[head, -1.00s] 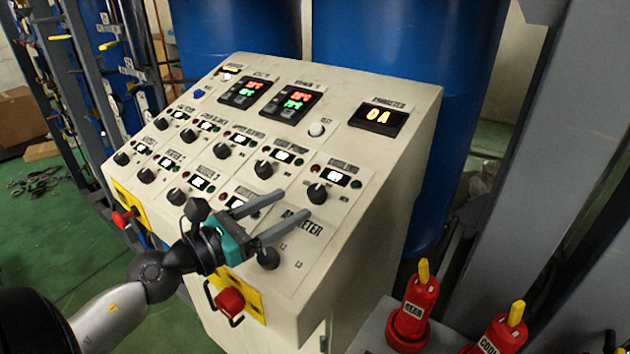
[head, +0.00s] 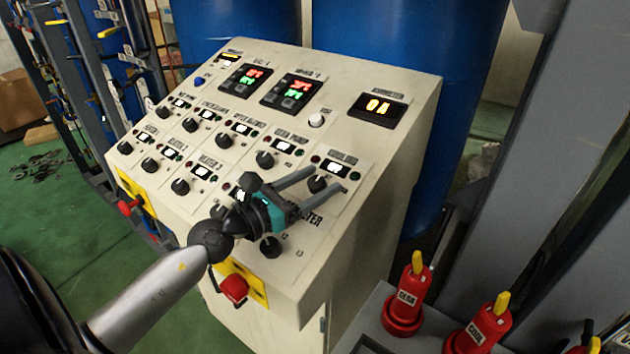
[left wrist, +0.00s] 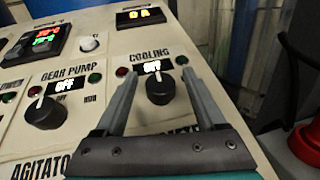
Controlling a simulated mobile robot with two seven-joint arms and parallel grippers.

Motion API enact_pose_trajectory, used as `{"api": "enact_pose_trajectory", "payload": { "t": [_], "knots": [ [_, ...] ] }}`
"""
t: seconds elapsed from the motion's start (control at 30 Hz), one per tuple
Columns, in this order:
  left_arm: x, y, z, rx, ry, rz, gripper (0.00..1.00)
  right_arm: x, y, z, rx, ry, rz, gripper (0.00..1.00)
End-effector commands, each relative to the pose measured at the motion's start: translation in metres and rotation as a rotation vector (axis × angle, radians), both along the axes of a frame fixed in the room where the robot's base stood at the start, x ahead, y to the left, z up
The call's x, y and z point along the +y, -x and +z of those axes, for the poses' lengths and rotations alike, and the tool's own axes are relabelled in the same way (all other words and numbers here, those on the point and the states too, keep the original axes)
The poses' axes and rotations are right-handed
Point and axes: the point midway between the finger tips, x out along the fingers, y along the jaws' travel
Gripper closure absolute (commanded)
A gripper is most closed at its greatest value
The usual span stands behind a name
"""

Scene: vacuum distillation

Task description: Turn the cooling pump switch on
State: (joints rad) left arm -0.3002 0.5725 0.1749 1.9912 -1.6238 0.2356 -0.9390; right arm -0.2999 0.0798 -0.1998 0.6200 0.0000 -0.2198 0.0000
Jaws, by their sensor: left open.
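The cooling pump switch is a black rotary knob (left wrist: 160,88) under the label COOLING in the left wrist view, with a small display above it reading OFF. In the head view this knob (head: 317,184) is at the right end of the upper knob row. My left gripper (head: 326,178) is open, its two grey fingers pointing at the knob. In the left wrist view the fingers (left wrist: 160,92) lie to either side of the knob; whether they touch it I cannot tell. My right gripper is not in view.
The sloped cream control panel (head: 362,150) carries several other knobs, including the gear pump knob (left wrist: 46,112) to the left. An ammeter display (head: 378,106) is above. A red emergency button (head: 233,288) is on the front.

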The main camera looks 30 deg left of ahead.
Motion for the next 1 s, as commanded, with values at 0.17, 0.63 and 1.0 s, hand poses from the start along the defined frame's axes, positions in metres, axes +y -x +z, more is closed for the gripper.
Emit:
{"api": "enact_pose_trajectory", "payload": {
  "t": [0.17,0.63,1.0],
  "knots": [
    [0.0001,0.0002,0.0001,0.0,0.0,0.0,0.43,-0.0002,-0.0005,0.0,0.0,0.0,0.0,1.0],
    [0.0,0.0004,0.0002,0.0,0.001,0.0,0.96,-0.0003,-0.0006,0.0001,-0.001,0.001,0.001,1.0],
    [0.0002,0.0003,-0.0006,-0.001,-0.003,-0.009,1.0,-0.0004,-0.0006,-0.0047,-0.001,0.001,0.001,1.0]
  ]
}}
